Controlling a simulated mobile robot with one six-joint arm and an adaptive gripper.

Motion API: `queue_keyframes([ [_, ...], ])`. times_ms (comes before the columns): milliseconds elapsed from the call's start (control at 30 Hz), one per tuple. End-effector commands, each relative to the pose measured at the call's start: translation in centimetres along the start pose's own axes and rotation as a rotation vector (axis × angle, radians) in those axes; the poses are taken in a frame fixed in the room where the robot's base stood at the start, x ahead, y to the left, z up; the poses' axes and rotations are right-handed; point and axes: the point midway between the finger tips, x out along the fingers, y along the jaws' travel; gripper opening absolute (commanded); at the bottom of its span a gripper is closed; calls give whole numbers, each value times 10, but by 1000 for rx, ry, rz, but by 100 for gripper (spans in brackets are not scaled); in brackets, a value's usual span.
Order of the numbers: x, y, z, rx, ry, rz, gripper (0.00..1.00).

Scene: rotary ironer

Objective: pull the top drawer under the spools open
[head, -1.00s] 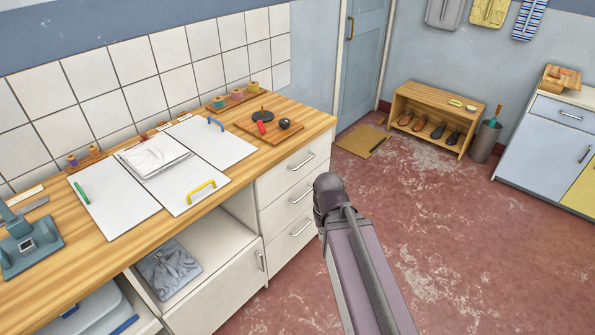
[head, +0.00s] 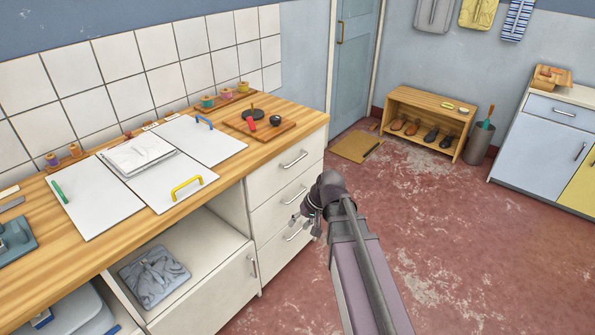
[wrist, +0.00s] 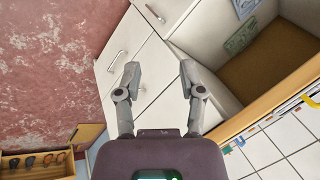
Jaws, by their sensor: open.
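The top drawer (head: 289,163) is the uppermost of three white drawers at the right end of the counter, below the spools (head: 226,94). It looks shut, and its bar handle (head: 294,160) is in plain view. My gripper (head: 303,222) is in front of the drawer stack, lower than the top handle and apart from it. In the wrist view its two fingers (wrist: 158,75) are spread with nothing between them. That view is turned over and shows two drawer handles beyond the fingers; I cannot tell surely which drawers they belong to.
The wooden counter (head: 285,108) overhangs the drawers, with a cutting board (head: 262,127) on top. Left of the drawers is an open compartment with folded cloth (head: 154,275). The red floor to the right is clear up to the shoe rack (head: 430,100).

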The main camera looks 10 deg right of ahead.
Motion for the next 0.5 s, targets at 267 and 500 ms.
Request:
queue_keyframes([
  [267, 43, 8, -54, 62, 109, -235, 51],
  [500, 60, 18, -100, 127, 210, -433, 51],
])
